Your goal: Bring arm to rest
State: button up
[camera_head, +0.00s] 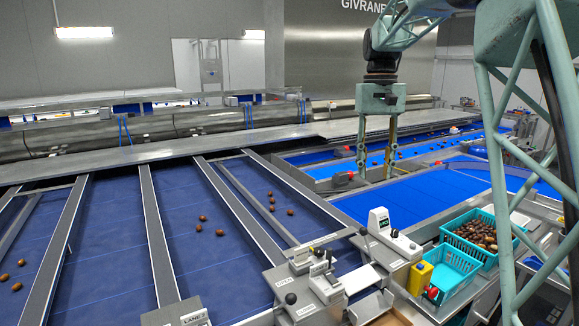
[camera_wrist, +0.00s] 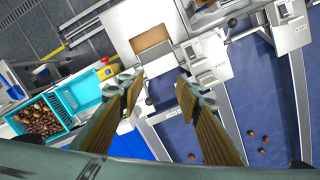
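My gripper (camera_head: 376,172) hangs from my green arm at the upper right of the head view, pointing down, above and in front of the bright blue belts. Its two fingers are apart with nothing between them. In the wrist view the gripper (camera_wrist: 157,90) shows its two tan-padded fingers spread, with grey machine parts and belt below. It appears to touch nothing.
Dark blue lanes (camera_head: 110,240) carry scattered dates (camera_head: 220,232), split by grey rails.

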jog(key=s+a+t+b, duration=0.25)
jog(key=s+b, duration=0.35)
jog(key=s, duration=2.2)
jog(key=s+f+b, duration=0.1)
jog(key=s+f, duration=0.3)
jog(key=s, duration=0.4)
jog(key=s+f+t+b, duration=0.1)
jog(key=s+f+b, duration=0.1)
jog(key=s+f, duration=0.3)
jog(key=s+a+f+t+b, duration=0.1)
jog(key=s+f, duration=0.3)
jog(key=s, duration=0.8)
jog(key=shift+f+n+b, duration=0.3)
jog(key=shift+f+b, duration=0.1)
jog(key=shift+b, duration=0.2)
